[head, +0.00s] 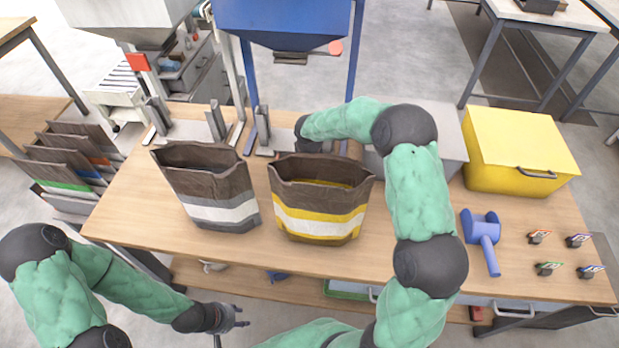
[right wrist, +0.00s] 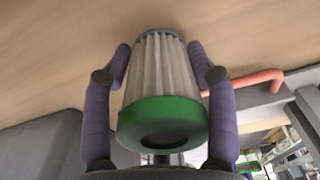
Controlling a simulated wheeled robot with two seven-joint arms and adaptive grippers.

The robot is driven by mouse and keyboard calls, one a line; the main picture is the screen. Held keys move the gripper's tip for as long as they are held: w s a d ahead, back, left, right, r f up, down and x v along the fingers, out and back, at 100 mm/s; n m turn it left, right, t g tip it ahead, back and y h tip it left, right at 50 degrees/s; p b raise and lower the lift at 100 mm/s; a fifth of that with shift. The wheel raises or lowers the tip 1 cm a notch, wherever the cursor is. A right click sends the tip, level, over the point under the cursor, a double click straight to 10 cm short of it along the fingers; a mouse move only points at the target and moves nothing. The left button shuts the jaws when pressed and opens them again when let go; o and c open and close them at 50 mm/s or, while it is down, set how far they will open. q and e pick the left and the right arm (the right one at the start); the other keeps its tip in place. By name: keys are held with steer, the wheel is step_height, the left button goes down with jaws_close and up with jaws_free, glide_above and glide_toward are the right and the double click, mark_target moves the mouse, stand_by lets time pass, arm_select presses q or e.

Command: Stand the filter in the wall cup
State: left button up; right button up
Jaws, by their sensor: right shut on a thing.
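The filter (right wrist: 160,85) has pale pleated sides, a grey end and a green ring with a dark hole at the other end. My right gripper (right wrist: 162,65) is shut on it, with one finger on each side. The green end faces the wrist camera. In the head view my right arm reaches behind the bags, and its gripper and the filter are mostly hidden there. My left gripper (head: 242,316) is empty with its fingertips slightly apart, in front of the bench's near edge. I cannot make out the wall cup in either view.
Two brown bags, one white-striped (head: 222,207) and one yellow-striped (head: 318,222), stand on the bench (head: 135,215). A blue hopper (head: 285,20) stands behind. A salmon pipe (right wrist: 258,78) is near the filter.

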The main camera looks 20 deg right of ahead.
steer(key=o, duration=1.3)
steer(key=shift+s+f, duration=0.1)
steer(key=shift+f, duration=0.1)
steer(key=shift+r, duration=0.1)
